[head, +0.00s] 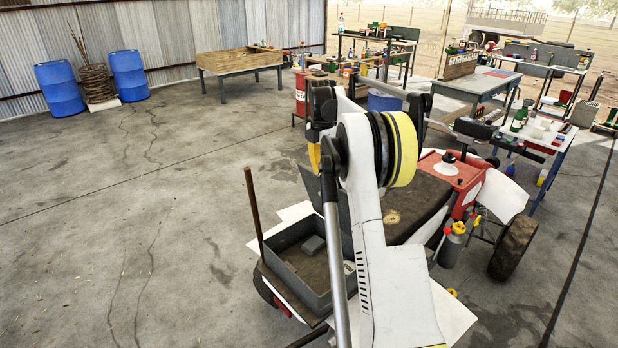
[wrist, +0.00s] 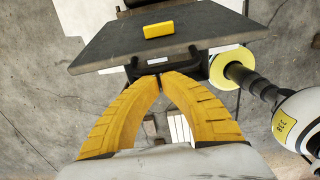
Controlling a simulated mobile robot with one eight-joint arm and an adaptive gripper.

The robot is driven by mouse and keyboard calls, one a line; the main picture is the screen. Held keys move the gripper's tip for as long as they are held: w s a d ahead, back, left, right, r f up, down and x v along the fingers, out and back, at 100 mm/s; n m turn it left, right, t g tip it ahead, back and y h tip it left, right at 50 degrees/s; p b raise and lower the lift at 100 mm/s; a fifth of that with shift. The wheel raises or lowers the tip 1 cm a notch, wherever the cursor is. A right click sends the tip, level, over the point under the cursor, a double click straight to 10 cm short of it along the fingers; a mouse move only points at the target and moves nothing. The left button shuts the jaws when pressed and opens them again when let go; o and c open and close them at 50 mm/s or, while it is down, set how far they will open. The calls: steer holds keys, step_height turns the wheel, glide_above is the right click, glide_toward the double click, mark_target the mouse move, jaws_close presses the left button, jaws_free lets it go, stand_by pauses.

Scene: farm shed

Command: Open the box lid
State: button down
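The grey box (head: 287,262) sits on the low vehicle in the head view. Its top is open and a small grey item lies inside. A dark panel, which looks like the lid (head: 342,206), stands raised at the box's far right side, partly hidden by my arm. In the wrist view the lid (wrist: 108,48) spans the top, with a dark handle (wrist: 143,75) at its near edge. My gripper (wrist: 160,78) has its yellow fingers drawn together, tips at the handle. Whether they pinch the bar is unclear. In the head view the fingertips are mostly hidden.
A yellow block (wrist: 159,29) shows against the lid. A brown rod (head: 254,210) stands upright at the box's left corner. The red vehicle (head: 462,180) with a black wheel (head: 514,247) is to the right. Blue barrels (head: 59,88) are far left. The floor to the left is clear.

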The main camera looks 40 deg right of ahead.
steer(key=shift+d+r+p, duration=0.2)
steer(key=shift+d, duration=0.4)
steer(key=shift+d+r+p, duration=0.15)
steer(key=shift+d, duration=0.45)
